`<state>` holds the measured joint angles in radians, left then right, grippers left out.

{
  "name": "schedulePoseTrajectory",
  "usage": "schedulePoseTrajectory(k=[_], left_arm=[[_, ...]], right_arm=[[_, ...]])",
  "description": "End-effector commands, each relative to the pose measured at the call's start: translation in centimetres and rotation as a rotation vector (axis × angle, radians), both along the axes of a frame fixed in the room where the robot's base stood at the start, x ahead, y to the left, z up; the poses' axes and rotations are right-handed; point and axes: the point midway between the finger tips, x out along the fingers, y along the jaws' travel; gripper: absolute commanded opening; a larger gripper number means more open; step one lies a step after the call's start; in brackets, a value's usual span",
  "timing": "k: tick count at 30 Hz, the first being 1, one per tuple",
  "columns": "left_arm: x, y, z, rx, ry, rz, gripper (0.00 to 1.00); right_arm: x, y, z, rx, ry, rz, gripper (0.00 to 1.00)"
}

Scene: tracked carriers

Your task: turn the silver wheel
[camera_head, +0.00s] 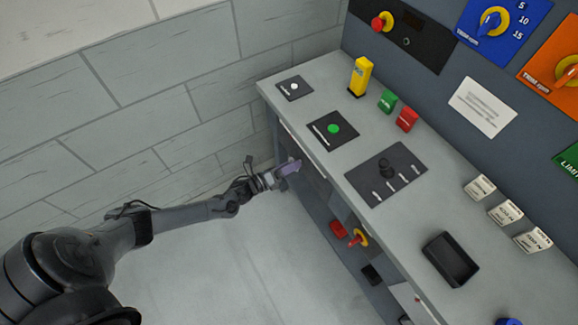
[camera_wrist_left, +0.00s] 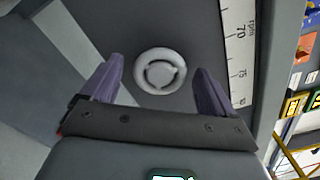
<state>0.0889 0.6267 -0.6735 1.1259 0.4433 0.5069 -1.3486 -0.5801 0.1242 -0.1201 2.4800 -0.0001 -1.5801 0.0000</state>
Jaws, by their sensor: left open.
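The silver wheel (camera_wrist_left: 160,71) is a small round ring with spokes, set on a dark grey panel in the left wrist view. It sits between and a little beyond the two purple fingers of my left gripper (camera_wrist_left: 157,88), which is open. I cannot tell how deep the wheel lies from the fingertips; no contact shows. In the head view my left gripper (camera_head: 293,168) is at the front edge of the console, and the wheel is hidden there. My right gripper is not in view.
A white scale (camera_wrist_left: 239,50) with numbers runs beside the wheel's panel. The grey console (camera_head: 330,95) carries a green button (camera_head: 334,128), a black knob (camera_head: 387,170) and a black tray (camera_head: 450,259). A red-and-yellow handle (camera_head: 357,238) sticks out below. The floor in front is clear.

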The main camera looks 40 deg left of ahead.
Motion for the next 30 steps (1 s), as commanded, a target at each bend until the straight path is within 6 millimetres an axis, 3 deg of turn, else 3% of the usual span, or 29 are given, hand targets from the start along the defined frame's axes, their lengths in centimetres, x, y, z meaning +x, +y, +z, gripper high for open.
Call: schedulePoseTrajectory(k=[8,21,30], left_arm=[[-1.3,0.4,0.1,0.000,0.001,0.001,0.88],[-8.2,2.4,0.1,0.001,0.002,0.000,0.88],[-10.3,3.1,0.0,0.000,0.000,0.000,0.88]], right_arm=[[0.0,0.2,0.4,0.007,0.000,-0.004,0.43],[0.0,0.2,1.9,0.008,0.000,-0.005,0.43],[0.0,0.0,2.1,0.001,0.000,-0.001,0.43]])
